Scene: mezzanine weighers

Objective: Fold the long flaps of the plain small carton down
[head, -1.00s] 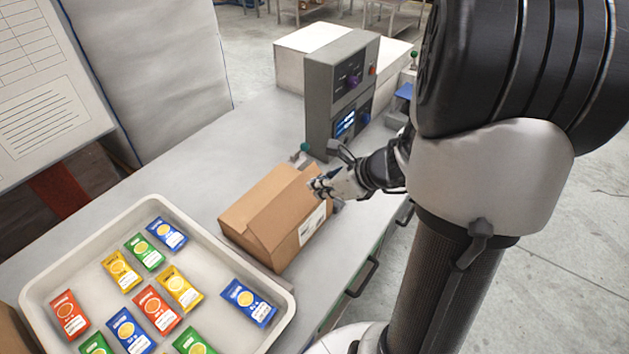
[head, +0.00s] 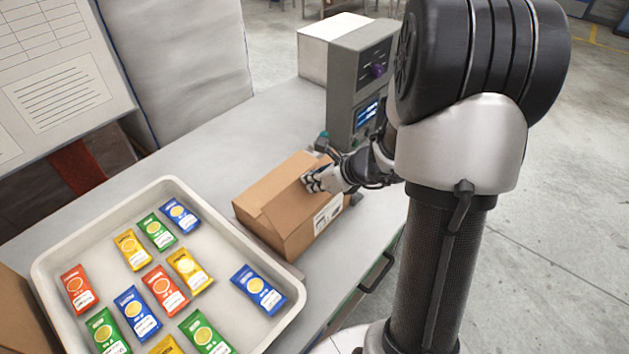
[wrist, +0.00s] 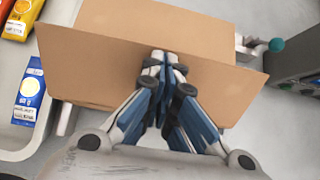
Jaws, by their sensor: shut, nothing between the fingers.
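The plain small carton (head: 283,228) stands on the bench, with a white label on its right side. In the head view its top looks mostly covered, with one long flap (head: 290,202) sloping. In the wrist view that flap (wrist: 95,65) is a broad brown panel that crosses the picture at a tilt, with another brown panel (wrist: 190,22) beyond it. My gripper (head: 307,183) is shut and empty at the carton's right long side. In the wrist view its closed fingertips (wrist: 164,58) overlap the flap, seemingly touching it. Whether the far long flap lies fully flat is unclear.
A pale tray (head: 52,262) of colored packets sits close to the carton's left. A grey control box (head: 345,85) with a screen and a white box (head: 318,50) stand behind. Bare bench (head: 215,150) lies behind the tray.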

